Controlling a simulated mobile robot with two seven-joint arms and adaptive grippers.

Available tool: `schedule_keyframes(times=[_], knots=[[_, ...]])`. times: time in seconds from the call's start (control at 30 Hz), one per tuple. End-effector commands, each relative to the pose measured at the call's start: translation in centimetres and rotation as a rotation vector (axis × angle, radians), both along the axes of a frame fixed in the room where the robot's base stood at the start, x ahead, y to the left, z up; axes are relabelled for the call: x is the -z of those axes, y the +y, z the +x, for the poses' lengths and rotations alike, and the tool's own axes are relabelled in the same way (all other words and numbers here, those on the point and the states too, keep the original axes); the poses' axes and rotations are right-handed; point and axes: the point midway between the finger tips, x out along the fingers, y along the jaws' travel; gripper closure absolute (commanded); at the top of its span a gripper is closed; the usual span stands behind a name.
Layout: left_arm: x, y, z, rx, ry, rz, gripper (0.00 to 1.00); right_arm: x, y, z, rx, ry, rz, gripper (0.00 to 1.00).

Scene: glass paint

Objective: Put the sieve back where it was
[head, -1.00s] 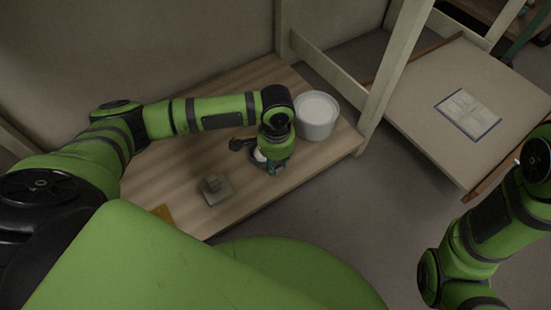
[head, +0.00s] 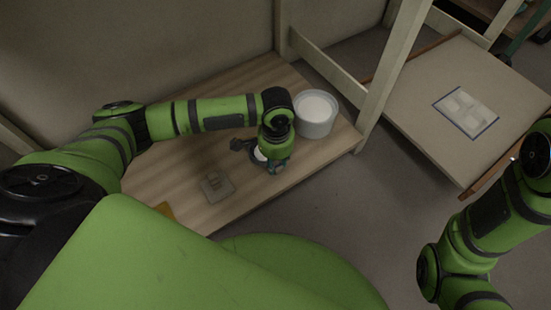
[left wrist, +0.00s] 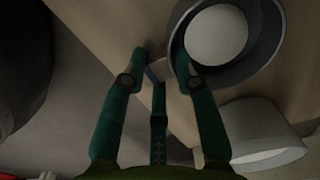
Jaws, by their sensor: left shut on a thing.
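My left gripper (head: 277,168) is low over the wooden table, just in front of the white bucket. In the left wrist view its green fingers (left wrist: 160,58) are closed in, with the right fingertip against the rim of a round grey vessel that I take to be the sieve (left wrist: 262,62). A pale disc shows inside it. In the head view only a small pale part of it (head: 258,153) shows beside the gripper; the rest is hidden. The exact grip is too dark to tell. My right arm is at the right edge, its gripper out of view.
The white bucket (head: 316,115) stands at the table's back right corner; it also shows in the left wrist view (left wrist: 262,140). A flat grey plate (head: 217,187) lies left of the gripper. A wooden post (head: 395,75) rises beside the table. A sheet (head: 466,111) lies on another table.

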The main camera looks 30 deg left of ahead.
Motion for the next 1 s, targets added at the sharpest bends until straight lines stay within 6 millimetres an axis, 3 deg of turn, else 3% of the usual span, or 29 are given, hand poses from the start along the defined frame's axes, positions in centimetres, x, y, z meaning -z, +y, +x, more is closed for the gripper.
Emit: schedule_keyframes(times=[0.93, 0.97, 1.0], knots=[[0.53, -0.01, 0.01, -0.001, -0.001, -0.001, 1.0, -0.77, 0.02, -0.01, -0.001, 0.0, 0.0, 0.6], [0.56, 0.0, 0.01, -0.001, -0.001, -0.001, 0.66, -0.75, 0.02, -0.01, -0.001, 0.0, 0.0, 0.6], [0.58, 0.0, 0.02, -0.001, -0.001, -0.001, 0.5, -0.71, 0.02, -0.01, -0.001, 0.0, 0.0, 0.6]])
